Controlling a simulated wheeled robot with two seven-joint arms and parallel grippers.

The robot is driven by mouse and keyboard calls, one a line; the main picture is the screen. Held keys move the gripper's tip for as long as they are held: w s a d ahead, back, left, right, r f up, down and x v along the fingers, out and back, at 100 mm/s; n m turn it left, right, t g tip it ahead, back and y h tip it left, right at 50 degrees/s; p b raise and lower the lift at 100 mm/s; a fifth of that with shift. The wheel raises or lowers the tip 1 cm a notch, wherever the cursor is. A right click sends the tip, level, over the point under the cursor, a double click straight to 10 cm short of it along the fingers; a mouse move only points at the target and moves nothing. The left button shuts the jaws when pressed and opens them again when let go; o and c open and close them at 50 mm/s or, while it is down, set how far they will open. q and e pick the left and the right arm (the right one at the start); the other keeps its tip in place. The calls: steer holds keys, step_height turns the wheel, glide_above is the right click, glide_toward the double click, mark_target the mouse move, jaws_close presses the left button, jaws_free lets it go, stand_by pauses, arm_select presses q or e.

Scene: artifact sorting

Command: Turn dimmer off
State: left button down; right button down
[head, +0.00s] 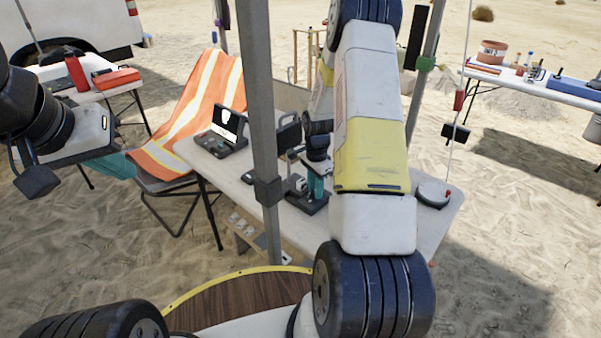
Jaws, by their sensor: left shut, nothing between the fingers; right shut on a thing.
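A small microscope-like device with a teal column (314,182) and a black base (304,203) stands on the white table (375,225). A small pale piece sits on its base. I cannot make out a separate dimmer control on it. My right arm reaches over the table and folds back down behind its own yellow link. My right gripper (317,154), small and dark, appears at the top of the teal column and is shut on part of the device. The exact contact is hidden. My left gripper (36,181) is shut and empty in the air at the far left, well away from the table.
A grey canopy pole (260,110) stands in front of the table. A device with a lit screen (229,122) is left of it, and a round pale device (433,193) is at the right end. An orange-draped chair (195,110) stands at the left.

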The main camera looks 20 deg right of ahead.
steer(key=n, duration=1.2)
steer(key=shift+n, duration=0.4)
steer(key=n, duration=1.3)
steer(key=c, duration=1.2)
jaws_free()
steer(key=shift+o, duration=0.2)
step_height(320, 180, up, 8)
steer(key=shift+f, duration=0.1)
